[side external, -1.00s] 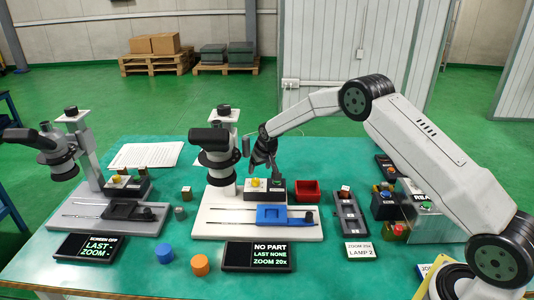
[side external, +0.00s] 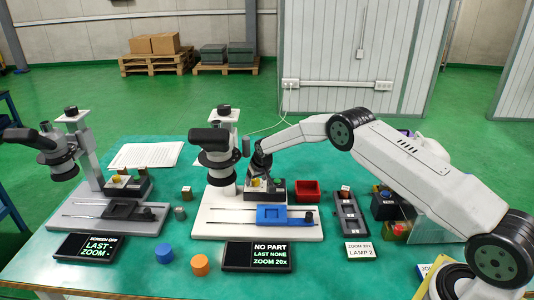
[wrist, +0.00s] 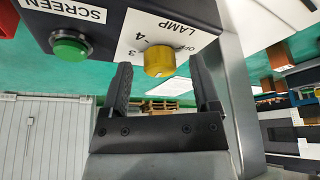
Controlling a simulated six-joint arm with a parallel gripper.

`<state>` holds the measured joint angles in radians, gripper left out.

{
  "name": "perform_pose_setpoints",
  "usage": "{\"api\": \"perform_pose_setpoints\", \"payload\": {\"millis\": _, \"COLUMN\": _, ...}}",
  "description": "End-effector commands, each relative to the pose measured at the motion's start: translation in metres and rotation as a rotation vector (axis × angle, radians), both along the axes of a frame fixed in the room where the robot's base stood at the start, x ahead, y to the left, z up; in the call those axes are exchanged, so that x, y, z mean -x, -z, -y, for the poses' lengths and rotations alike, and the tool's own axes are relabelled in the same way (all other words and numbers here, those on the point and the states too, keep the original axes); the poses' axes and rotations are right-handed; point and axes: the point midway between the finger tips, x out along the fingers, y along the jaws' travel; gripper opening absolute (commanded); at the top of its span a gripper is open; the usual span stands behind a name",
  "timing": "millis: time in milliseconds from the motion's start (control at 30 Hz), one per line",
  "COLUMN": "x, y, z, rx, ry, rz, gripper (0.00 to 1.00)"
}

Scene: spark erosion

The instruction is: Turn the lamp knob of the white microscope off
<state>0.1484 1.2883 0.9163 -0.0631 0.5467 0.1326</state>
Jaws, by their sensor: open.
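The white microscope (side external: 218,222) stands mid-table, with a dark control box (side external: 277,190) on its base. In the wrist view, the box's white face carries a yellow lamp knob (wrist: 159,60) marked LAMP, with OFF, 3 and 4 visible around it; some marks are hidden and I cannot tell the setting. A green SCREEN button (wrist: 70,48) is beside it. My gripper (wrist: 160,72) is open, its two fingers either side of the knob with gaps showing. In the side view my gripper (side external: 262,172) is low over the box and partly hides it.
A blue slide stage (side external: 272,214) and red bin (side external: 307,190) are close by. A grey microscope (side external: 92,150) stands left. A display (side external: 258,256) is in front.

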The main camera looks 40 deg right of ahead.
Motion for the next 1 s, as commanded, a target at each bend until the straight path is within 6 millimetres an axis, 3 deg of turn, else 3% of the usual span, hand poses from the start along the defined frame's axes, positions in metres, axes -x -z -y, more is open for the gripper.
{"api": "perform_pose_setpoints", "payload": {"millis": 367, "x": -0.0010, "y": 0.0025, "z": 0.0002, "rx": 0.000, "ry": 0.000, "rz": 0.000, "gripper": 0.79}}
{"api": "perform_pose_setpoints", "payload": {"millis": 467, "x": -0.0010, "y": 0.0025, "z": 0.0002, "rx": 0.000, "ry": 0.000, "rz": 0.000, "gripper": 0.53}}
{"api": "perform_pose_setpoints", "payload": {"millis": 633, "x": -0.0010, "y": 0.0024, "z": 0.0001, "rx": 0.000, "ry": 0.000, "rz": 0.000, "gripper": 0.00}}
{"api": "perform_pose_setpoints", "payload": {"millis": 1000, "x": -0.0010, "y": 0.0024, "z": 0.0002, "rx": -0.001, "ry": -0.018, "rz": 0.000, "gripper": 0.00}}
